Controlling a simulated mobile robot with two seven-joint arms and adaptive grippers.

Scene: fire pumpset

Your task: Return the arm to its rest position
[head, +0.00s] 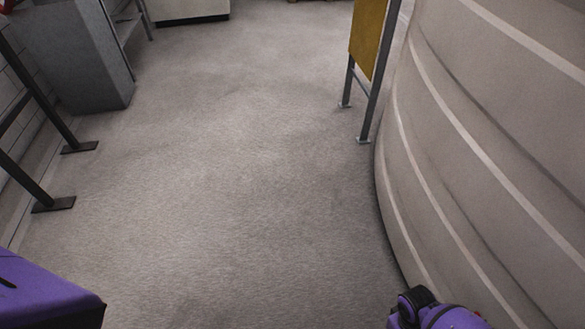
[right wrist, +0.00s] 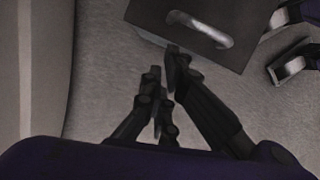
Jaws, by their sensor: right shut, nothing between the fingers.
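My right gripper (right wrist: 164,66) shows in the right wrist view. Its dark fingers are together with nothing between them, above the grey floor. A purple part of my right arm (head: 440,312) shows at the bottom right of the head view, close to the large ribbed tank. Another purple part of my body shows at the bottom left corner of the head view. My left gripper is in neither view.
A large beige ribbed tank (head: 490,150) fills the right side. A yellow panel on grey legs (head: 368,38) stands beyond it. Black rail posts (head: 45,185) and a grey cabinet (head: 75,55) stand at left. The grey floor (head: 220,170) between is clear.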

